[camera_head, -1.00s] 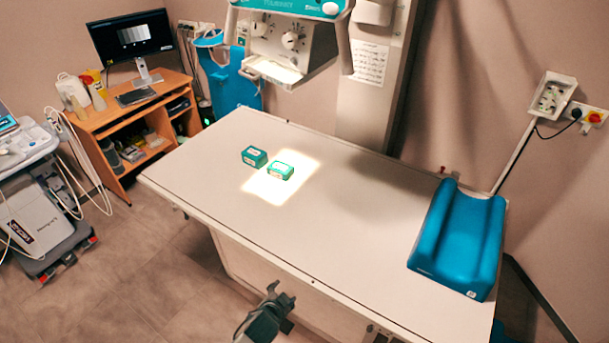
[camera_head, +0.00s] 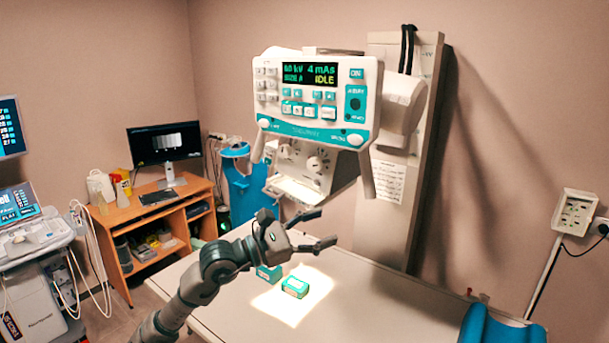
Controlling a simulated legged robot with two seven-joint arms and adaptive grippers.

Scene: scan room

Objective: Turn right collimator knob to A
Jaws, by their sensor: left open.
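The X-ray head's white and teal control panel (camera_head: 318,100) hangs over the table, its display showing "IDLE". Below it is the collimator box (camera_head: 305,190) with two round knobs on its front. The right collimator knob (camera_head: 318,163) is pale and apart from any gripper; its pointer setting is too small to read. The left collimator knob (camera_head: 285,151) is partly shaded under the panel. My left gripper (camera_head: 328,228) is open and empty, below the collimator box and above the table, with its fingers pointing right. My right gripper is not in view.
The table (camera_head: 370,305) carries two teal boxes, one (camera_head: 295,287) in the light patch and one (camera_head: 268,273) behind my gripper. A blue cushion (camera_head: 500,328) lies at the right. A desk with a monitor (camera_head: 163,142) stands at the back left.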

